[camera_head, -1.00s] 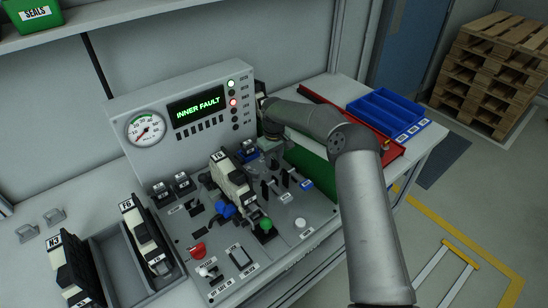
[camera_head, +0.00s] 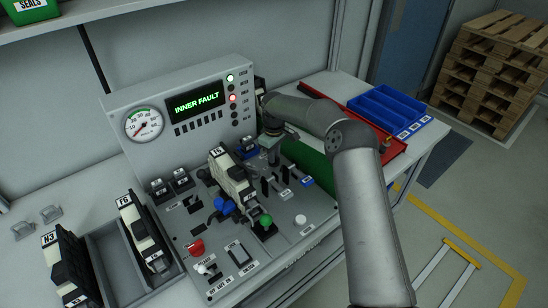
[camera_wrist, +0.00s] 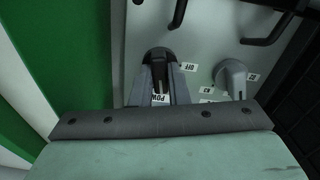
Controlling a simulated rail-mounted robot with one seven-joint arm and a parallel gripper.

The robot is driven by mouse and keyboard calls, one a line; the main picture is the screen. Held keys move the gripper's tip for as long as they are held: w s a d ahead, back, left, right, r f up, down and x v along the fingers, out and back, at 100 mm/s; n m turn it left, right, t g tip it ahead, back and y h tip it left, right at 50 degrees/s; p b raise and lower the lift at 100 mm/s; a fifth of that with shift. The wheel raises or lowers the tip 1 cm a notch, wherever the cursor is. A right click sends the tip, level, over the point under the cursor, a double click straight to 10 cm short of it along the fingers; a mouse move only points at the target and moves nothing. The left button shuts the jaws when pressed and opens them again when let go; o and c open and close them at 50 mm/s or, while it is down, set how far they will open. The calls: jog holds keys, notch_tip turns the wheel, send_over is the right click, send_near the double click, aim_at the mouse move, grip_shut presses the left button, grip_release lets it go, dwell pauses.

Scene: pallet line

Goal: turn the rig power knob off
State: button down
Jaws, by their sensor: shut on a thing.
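The rig power knob (camera_wrist: 158,54) is dark and round, with its grip ridge between my gripper's fingers in the wrist view. My gripper (camera_wrist: 160,80) is shut on it. The ridge runs roughly up and down in that picture. An OFF label (camera_wrist: 189,67) sits to the knob's right, and a partly covered label starting "POW" (camera_wrist: 160,99) lies below it. In the head view my gripper (camera_head: 271,150) points down at the back right of the rig panel (camera_head: 275,216); the knob cannot be made out there.
A grey knob (camera_wrist: 232,75) stands close right of the power knob. Dark bent handles (camera_wrist: 268,28) rise beyond it. The rig display (camera_head: 195,102) reads INNER FAULT, with a red lamp (camera_head: 232,99) lit.

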jog(key=n+b, duration=0.1)
jog(key=n, duration=0.2)
jog(key=shift+f+n, duration=0.1)
jog(key=shift+n, duration=0.3)
jog(key=n+b, duration=0.1)
jog(key=n, duration=0.2)
jog(key=shift+n, duration=0.3)
jog(key=n, duration=0.3)
jog(key=shift+n, duration=2.4)
jog(key=c, duration=1.4)
grip_release()
